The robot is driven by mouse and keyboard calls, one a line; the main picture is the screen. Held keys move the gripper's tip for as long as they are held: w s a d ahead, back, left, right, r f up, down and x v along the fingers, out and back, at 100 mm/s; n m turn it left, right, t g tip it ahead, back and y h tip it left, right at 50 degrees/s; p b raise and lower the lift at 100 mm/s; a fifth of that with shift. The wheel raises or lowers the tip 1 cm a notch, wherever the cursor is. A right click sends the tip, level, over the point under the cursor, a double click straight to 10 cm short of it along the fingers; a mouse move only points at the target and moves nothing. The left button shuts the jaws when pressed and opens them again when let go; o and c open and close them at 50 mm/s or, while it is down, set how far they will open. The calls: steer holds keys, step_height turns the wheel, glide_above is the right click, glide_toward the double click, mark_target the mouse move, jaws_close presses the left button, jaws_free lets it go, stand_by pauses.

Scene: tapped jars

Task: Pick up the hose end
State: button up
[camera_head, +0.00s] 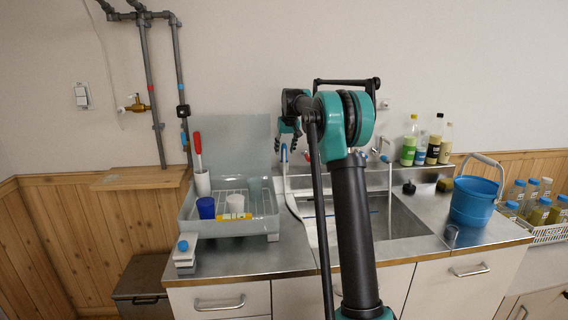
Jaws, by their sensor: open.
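A thin pale hose (286,190) rises at the left edge of the sink. Its upper end, the hose end (284,153), looks blue and stands upright against the wall side. My gripper (287,144) points downward with its two dark fingers spread apart, and in the picture the hose end lies just below and between them. I cannot tell the depth between them or whether they touch. The lower part of the hose is partly hidden behind my arm.
A dish rack (230,228) with cups stands left of the sink (405,222). A tap (384,156) is behind the sink. Bottles (433,149) and a blue bucket (472,202) stand right. A small white-and-blue item (184,252) sits at the counter's front left.

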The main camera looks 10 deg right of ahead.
mark_target(284, 153)
steer(key=x, duration=0.3)
steer(key=shift+f, duration=0.15)
jaws_close()
